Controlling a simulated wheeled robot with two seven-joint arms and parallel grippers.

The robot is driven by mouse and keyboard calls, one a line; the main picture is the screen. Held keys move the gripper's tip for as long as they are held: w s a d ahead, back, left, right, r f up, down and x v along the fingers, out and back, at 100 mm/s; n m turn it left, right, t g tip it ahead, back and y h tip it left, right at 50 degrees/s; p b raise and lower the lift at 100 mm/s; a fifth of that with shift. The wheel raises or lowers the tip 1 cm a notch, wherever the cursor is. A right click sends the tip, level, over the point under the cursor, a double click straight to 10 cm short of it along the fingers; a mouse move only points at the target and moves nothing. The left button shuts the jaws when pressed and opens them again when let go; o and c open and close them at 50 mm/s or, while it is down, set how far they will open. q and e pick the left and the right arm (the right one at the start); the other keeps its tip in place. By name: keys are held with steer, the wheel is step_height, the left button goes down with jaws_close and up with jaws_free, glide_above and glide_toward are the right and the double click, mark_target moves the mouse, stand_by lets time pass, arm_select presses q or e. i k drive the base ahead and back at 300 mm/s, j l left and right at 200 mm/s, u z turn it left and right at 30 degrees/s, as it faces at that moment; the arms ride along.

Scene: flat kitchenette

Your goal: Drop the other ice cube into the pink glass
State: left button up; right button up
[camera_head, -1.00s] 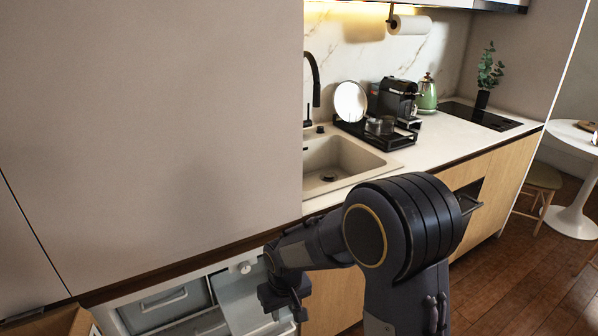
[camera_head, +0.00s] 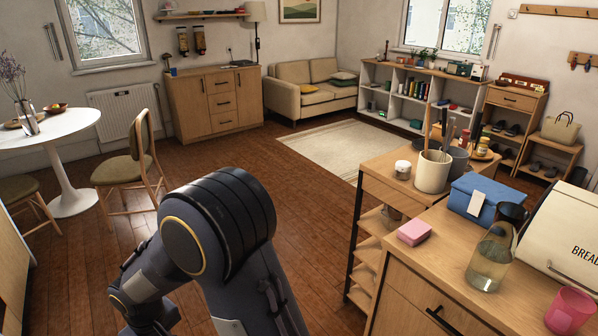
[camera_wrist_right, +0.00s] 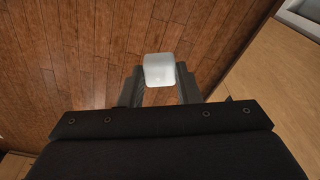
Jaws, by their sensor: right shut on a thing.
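A whitish ice cube (camera_wrist_right: 159,70) is held between the fingertips of my right gripper (camera_wrist_right: 160,82) in the right wrist view, above the wooden floor. In the head view my right arm rises at lower left of centre; its gripper (camera_head: 150,328) is mostly cut off by the bottom edge and the cube does not show there. The pink glass (camera_head: 569,311) stands upright at the lower right on the wooden counter, well apart from my right gripper. Its inside is not clearly visible. My left gripper is not in view.
A glass bottle (camera_head: 489,262), a bread box (camera_head: 565,235), a blue box (camera_head: 474,199) and a pink sponge (camera_head: 414,232) stand near the pink glass. A crock of utensils (camera_head: 432,172) is behind. Open floor (camera_head: 320,240) lies between my arm and the counter.

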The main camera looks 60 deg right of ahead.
mark_target(566, 315)
steer(key=z, duration=2.5)
